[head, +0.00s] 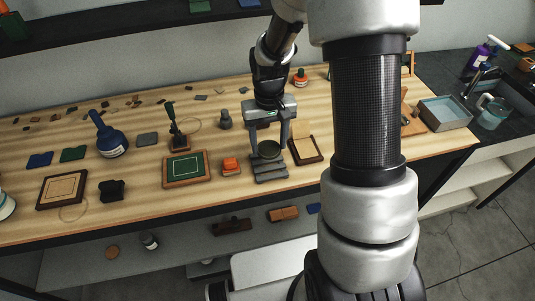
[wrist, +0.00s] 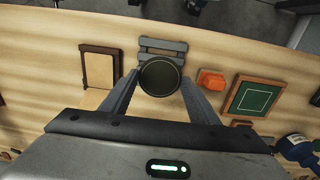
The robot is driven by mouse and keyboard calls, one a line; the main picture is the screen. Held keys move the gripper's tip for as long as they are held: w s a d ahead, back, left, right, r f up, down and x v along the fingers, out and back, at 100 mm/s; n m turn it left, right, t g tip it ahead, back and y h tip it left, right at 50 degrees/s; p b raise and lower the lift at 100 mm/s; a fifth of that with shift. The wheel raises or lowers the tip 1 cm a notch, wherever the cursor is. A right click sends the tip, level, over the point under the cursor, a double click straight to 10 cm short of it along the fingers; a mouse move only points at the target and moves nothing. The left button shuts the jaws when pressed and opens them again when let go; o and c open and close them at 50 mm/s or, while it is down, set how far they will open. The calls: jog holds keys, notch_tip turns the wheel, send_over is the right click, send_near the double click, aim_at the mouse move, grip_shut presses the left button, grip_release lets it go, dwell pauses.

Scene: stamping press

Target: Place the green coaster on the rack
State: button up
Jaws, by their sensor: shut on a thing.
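The green coaster (head: 268,150) is a dark round disc held between the fingers of my gripper (head: 267,146). In the wrist view the coaster (wrist: 161,77) sits between the two fingertips of my gripper (wrist: 160,80), its flat face toward the camera. The rack (head: 271,172) is a small grey slatted piece near the bench's front edge, just below and in front of the coaster. In the wrist view the rack (wrist: 163,44) shows past the coaster, which hides part of it. I cannot tell whether the coaster touches the rack.
An orange block on a small base (head: 231,166) and a green framed panel (head: 185,168) stand left of the rack. A wooden framed tray (head: 307,149) is close on its right. A blue bottle (head: 108,136) and other small items cover the bench's left side.

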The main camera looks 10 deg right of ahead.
aim_at(269, 150)
jog(key=shift+f, duration=3.25)
jog(key=o, duration=0.9)
